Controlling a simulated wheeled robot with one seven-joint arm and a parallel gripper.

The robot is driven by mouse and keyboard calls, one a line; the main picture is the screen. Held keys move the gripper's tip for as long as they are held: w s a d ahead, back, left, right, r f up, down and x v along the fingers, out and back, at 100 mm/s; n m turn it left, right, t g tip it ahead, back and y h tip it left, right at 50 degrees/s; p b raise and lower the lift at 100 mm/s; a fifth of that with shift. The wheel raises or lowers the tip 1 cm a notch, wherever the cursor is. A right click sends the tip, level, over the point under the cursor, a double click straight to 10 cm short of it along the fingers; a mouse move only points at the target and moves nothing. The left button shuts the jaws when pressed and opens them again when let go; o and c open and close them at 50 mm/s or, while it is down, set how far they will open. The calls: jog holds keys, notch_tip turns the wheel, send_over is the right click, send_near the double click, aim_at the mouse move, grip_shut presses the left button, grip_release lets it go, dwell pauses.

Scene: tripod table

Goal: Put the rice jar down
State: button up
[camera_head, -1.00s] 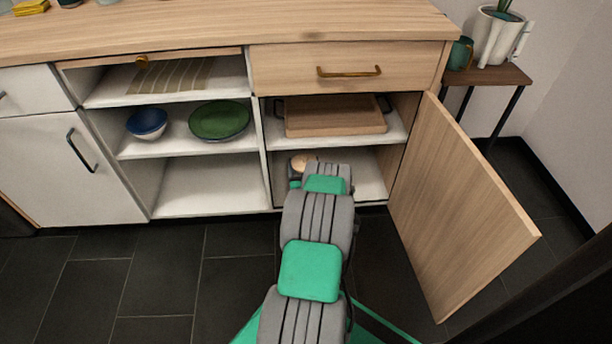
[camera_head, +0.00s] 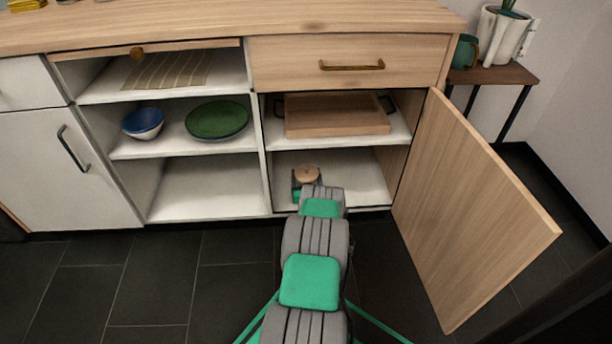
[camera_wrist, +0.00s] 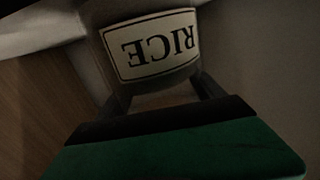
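The rice jar shows in the head view as a round light-wood lid (camera_head: 306,174) in the lower right compartment of the cabinet. My arm hides most of its body. In the wrist view the jar's cream label (camera_wrist: 150,44) reads RICE upside down. My gripper (camera_wrist: 160,92) has one finger on each side of the jar and looks shut on it. The jar is just inside the front of the lower shelf (camera_head: 365,182). I cannot tell whether its base touches the shelf.
The wooden cabinet door (camera_head: 472,215) stands open on the right. A wooden tray (camera_head: 335,118) lies on the shelf above. A green plate (camera_head: 217,120) and a blue bowl (camera_head: 143,122) sit in the left compartment. The lower shelf is free right of the jar.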

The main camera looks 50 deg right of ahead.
jog(key=o, duration=0.4)
jog(key=shift+r, duration=0.15)
jog(key=shift+s+a+r, duration=0.1)
jog(key=shift+s+a, duration=0.05)
jog(key=shift+s, duration=0.05)
jog(key=p+v, duration=0.5)
jog(key=v, duration=0.6)
jog(key=shift+s+a, duration=0.2)
jog(key=shift+w, duration=0.1)
